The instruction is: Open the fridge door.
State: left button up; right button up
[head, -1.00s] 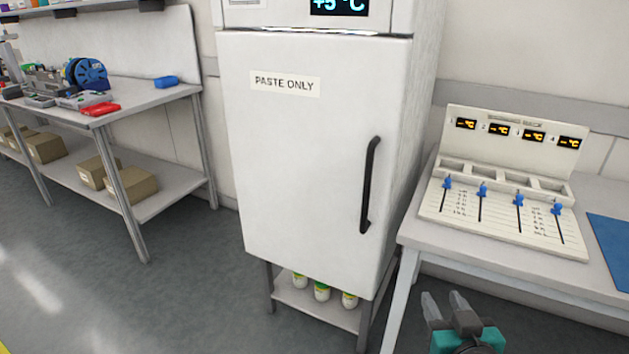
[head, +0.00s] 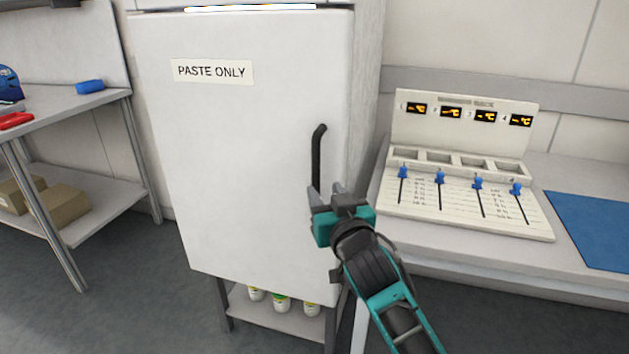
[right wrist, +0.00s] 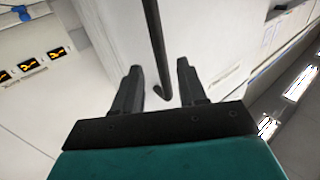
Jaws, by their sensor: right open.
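The white fridge door (head: 240,140) stands shut and carries a "PASTE ONLY" label (head: 211,72). Its black vertical bar handle (head: 316,160) is near the door's right edge; the gripper hides its lower part in the head view. My right gripper (head: 335,192) is open at the handle's lower part. In the right wrist view the handle (right wrist: 155,45) comes down between the two spread fingers (right wrist: 160,85), with its end between the fingertips. I cannot tell whether either finger touches it. My left gripper is not in view.
To the right a table holds a beige rack (head: 465,165) with several blue sliders and a blue mat (head: 595,228). To the left stands a metal bench (head: 85,105) with boxes below. Several small jars (head: 282,302) sit on the shelf under the fridge.

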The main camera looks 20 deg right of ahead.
aim_at(317, 180)
jog(key=w+b, duration=0.1)
jog(key=w, duration=0.6)
grip_shut()
dwell(0.3)
